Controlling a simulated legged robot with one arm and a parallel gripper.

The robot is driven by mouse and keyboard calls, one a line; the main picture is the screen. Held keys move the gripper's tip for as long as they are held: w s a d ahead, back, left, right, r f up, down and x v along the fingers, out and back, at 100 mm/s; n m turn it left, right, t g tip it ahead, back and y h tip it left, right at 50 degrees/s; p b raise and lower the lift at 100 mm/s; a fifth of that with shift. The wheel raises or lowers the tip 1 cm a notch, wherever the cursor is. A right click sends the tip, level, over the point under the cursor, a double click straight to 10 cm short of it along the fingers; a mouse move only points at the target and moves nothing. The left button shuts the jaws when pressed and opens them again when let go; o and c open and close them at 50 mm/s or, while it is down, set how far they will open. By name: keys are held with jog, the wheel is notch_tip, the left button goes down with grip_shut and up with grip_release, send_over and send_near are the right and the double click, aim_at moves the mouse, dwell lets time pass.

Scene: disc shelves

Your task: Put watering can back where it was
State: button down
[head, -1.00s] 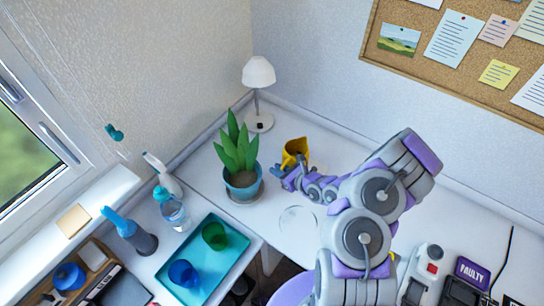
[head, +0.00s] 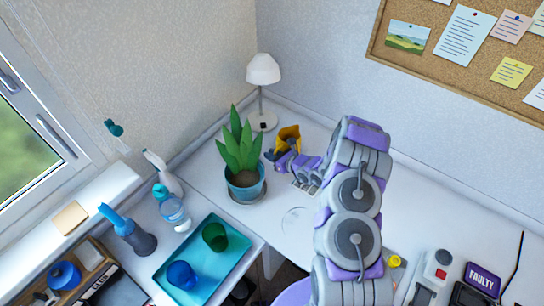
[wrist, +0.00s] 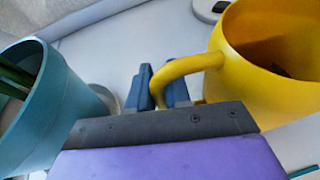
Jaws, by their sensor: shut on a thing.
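The yellow watering can (head: 289,137) is on the white desk near the back corner, right of the potted plant. In the wrist view the yellow can (wrist: 250,60) fills the right side, and its curved handle runs between the blue fingers of my gripper (wrist: 163,88). My gripper is shut on that handle; in the head view my gripper (head: 276,155) is at the can's near left side. The can looks upright. Whether its base touches the desk is hidden.
The potted plant (head: 243,175) stands close left of my gripper, its teal pot (wrist: 50,105) large in the wrist view. A white lamp (head: 262,90) stands behind. A teal tray (head: 210,260) with cups is at the front left. Desk in front of the can is mostly clear.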

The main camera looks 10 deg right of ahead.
jog(key=c, duration=1.1)
grip_release()
jog(key=p+v, duration=0.2)
jog(key=v, duration=1)
